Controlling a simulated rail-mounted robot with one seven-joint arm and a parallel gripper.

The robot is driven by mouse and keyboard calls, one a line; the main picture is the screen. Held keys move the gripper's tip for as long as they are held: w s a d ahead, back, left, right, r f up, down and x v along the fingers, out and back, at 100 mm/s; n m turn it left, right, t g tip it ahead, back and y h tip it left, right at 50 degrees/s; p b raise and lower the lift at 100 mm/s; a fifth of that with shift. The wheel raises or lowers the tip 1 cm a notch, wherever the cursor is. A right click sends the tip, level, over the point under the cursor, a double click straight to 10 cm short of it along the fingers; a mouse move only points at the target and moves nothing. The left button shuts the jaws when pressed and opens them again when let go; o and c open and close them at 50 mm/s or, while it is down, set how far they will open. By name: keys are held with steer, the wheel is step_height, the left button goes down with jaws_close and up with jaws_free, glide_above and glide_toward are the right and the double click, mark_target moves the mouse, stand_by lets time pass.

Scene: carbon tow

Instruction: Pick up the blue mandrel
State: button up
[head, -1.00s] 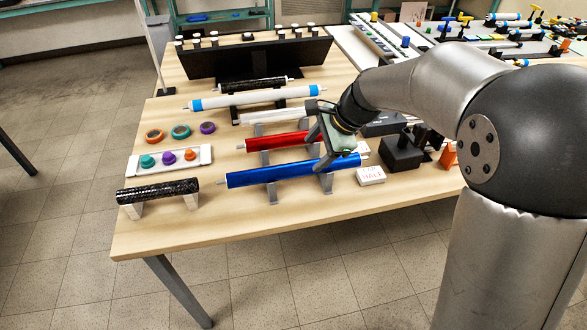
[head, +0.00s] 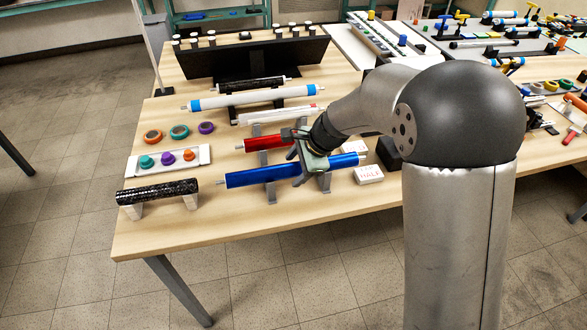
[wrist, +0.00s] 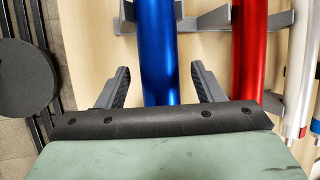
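The blue mandrel (head: 252,177) lies level across grey stands near the table's front, silver shaft ends showing. My gripper (head: 297,167) is over the middle of it in the head view, covering part of it. In the wrist view the blue mandrel (wrist: 157,50) runs between the two dark fingers of my gripper (wrist: 160,70). The fingers are open, one on each side, with gaps to the mandrel. I cannot tell how far down beside it the fingertips reach.
The red mandrel (head: 262,143) lies parallel just behind; it is right of the fingers in the wrist view (wrist: 250,50). White mandrels (head: 250,97) lie farther back. A black patterned tube (head: 158,191) is front left. A small white labelled box (head: 368,175) stands right of the blue mandrel.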

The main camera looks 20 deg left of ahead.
steer(key=c, duration=1)
steer(key=shift+c, duration=0.9)
steer(key=shift+r, duration=0.1)
